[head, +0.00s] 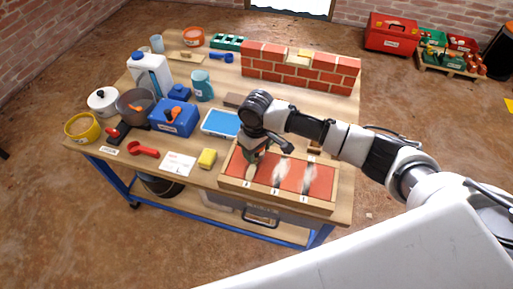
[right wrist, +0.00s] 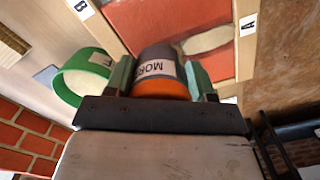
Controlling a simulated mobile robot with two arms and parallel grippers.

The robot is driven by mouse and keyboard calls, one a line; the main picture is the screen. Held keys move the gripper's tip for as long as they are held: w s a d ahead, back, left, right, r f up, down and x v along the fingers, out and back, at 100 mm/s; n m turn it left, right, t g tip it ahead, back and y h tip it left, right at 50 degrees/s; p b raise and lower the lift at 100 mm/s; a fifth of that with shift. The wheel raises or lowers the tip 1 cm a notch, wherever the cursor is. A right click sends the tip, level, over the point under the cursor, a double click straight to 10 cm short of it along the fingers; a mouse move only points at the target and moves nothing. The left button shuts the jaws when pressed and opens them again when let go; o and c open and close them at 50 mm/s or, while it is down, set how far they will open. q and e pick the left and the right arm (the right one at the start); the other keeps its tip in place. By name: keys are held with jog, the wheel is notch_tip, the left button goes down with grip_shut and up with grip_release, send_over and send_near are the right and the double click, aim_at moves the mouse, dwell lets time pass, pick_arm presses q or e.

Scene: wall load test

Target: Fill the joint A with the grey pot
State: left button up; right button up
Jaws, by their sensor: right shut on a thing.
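My right gripper (head: 257,150) is over the left part of a wooden frame (head: 275,198) holding red bricks with pale joints between them. In the right wrist view the gripper (right wrist: 163,80) is shut on a grey pot (right wrist: 158,53) with an orange end and a label starting "MOR". The pot lies tilted between green fingers. Joint A is by the tag "A" (right wrist: 248,25). Pale material (right wrist: 207,42) shows in a gap beside the pot, partly hidden by it. Whether anything flows from the pot cannot be told. My left gripper is not in view.
A green-rimmed round thing (right wrist: 82,78) is close beside the gripper. A brick wall piece (head: 300,70) stands at the table's back.

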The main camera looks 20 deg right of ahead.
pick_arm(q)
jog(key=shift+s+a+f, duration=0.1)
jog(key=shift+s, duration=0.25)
pick_arm(e)
jog(key=shift+s+f, duration=0.15)
jog(key=shift+f, duration=0.1)
dwell(1.2)
notch_tip(320, 180, up, 3)
jog(key=p, duration=0.3)
jog(key=shift+f, duration=0.1)
pick_arm(q)
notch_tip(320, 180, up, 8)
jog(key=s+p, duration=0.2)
jog(key=p, duration=0.4)
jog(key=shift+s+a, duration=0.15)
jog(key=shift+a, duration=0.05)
pick_arm(e)
notch_tip(320, 180, up, 5)
jog(key=shift+f, duration=0.2)
